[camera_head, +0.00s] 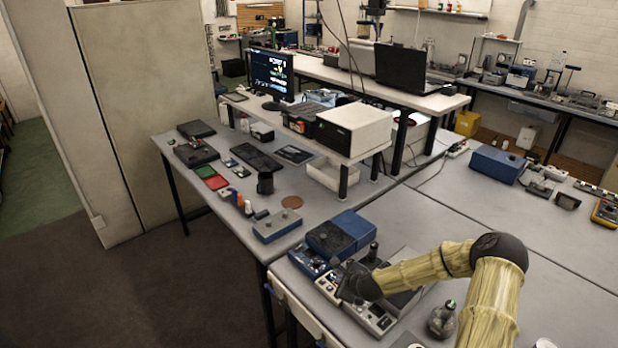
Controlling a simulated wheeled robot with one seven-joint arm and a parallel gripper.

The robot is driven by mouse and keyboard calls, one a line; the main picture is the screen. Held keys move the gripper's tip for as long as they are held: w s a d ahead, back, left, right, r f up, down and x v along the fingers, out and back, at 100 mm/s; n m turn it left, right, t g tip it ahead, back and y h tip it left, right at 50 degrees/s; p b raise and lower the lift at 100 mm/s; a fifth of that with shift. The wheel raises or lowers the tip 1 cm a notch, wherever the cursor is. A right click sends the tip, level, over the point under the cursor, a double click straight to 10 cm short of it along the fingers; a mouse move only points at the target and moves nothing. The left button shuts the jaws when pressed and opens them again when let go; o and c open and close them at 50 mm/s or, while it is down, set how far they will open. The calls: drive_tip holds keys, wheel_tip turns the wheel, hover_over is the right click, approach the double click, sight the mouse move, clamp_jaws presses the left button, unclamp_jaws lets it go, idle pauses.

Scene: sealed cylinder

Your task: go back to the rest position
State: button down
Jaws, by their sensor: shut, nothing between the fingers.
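My arm enters at the lower right, pale yellow with a black joint, and reaches left over the near bench. My gripper (352,288) is the dark end of the arm, low over a grey control box (378,318) with buttons. It is shut and holds nothing. Its fingertips are small and dark against the box, so I cannot tell whether they touch it. A small rounded grey vessel (441,320) stands on the bench right of the box, close to my arm.
A blue instrument (340,232) stands just behind my gripper. The bench right of centre (430,205) is mostly clear.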

drive_tip(key=s+r+n+g+h+b, duration=0.1)
drive_tip(key=s+r+n+g+b, duration=0.1)
drive_tip(key=s+r+n, duration=0.3)
drive_tip(key=s+r+n+g+h+b, duration=0.1)
drive_tip(key=s+r+n, duration=0.4)
drive_tip(key=s+n, duration=0.5)
drive_tip(key=s+r+n+g+b, duration=0.3)
drive_tip(key=s+r+n+b, duration=0.2)
drive_tip(key=s, duration=0.8)
drive_tip(key=n, duration=0.3)
drive_tip(key=shift+s+a+h, duration=0.25)
drive_tip(key=shift+s+h, duration=0.1)
drive_tip(key=shift+h, duration=0.05)
drive_tip(key=shift+w+r, duration=0.1)
